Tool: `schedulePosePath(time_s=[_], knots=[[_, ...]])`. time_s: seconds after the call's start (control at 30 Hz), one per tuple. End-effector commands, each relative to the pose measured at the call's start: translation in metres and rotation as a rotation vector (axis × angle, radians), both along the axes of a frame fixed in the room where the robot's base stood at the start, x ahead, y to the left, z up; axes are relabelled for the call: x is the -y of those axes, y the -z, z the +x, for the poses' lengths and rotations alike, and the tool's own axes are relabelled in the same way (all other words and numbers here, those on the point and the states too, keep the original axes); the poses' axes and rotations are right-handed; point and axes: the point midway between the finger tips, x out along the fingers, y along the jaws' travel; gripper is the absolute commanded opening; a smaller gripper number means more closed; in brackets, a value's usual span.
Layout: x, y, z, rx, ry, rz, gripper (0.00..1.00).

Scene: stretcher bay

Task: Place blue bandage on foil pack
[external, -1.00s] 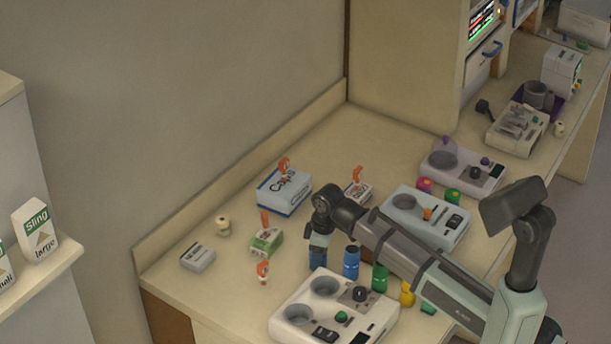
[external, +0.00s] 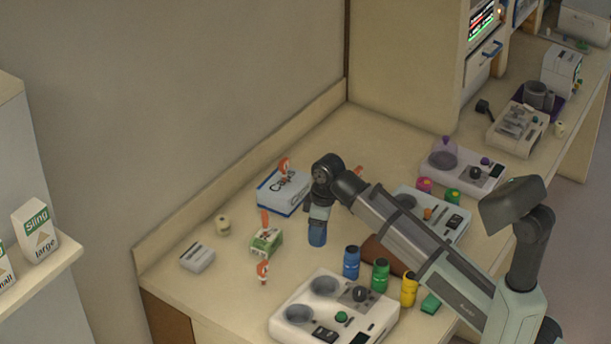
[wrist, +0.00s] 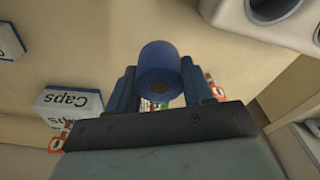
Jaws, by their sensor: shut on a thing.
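The blue bandage (external: 317,236) is a small roll held upright between the fingers of my gripper (external: 318,222), above the counter's middle. A small silver-grey pack with dark print (external: 197,257), which looks like the foil pack, lies at the counter's left. It is left of and apart from my gripper, with nothing on top. I cannot make it out in the wrist view.
A green-and-white box (external: 266,242) stands between my gripper and the grey pack, near a cream roll (external: 223,225). A Caps box (external: 284,192) is behind. Blue (external: 351,262), green (external: 380,275) and yellow (external: 408,289) containers stand right, behind a white device (external: 300,318).

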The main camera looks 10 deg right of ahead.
Motion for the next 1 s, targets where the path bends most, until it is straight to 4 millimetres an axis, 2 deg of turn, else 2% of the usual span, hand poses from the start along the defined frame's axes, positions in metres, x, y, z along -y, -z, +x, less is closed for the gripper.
schedulePosePath(time_s=[0.17, 0.27, 0.47, 0.7, 0.87, 1.0], knots=[[-0.019, -0.001, -0.017, -0.001, -0.037, -0.001, 0.21], [-0.038, 0.001, -0.027, -0.001, -0.069, -0.001, 0.21], [-0.103, -0.001, -0.028, -0.002, -0.133, -0.002, 0.21], [-0.189, -0.011, -0.011, -0.001, -0.183, -0.001, 0.21], [-0.240, -0.017, 0.008, -0.001, -0.166, -0.001, 0.21], [-0.277, -0.024, 0.031, 0.000, -0.114, 0.000, 0.21]])
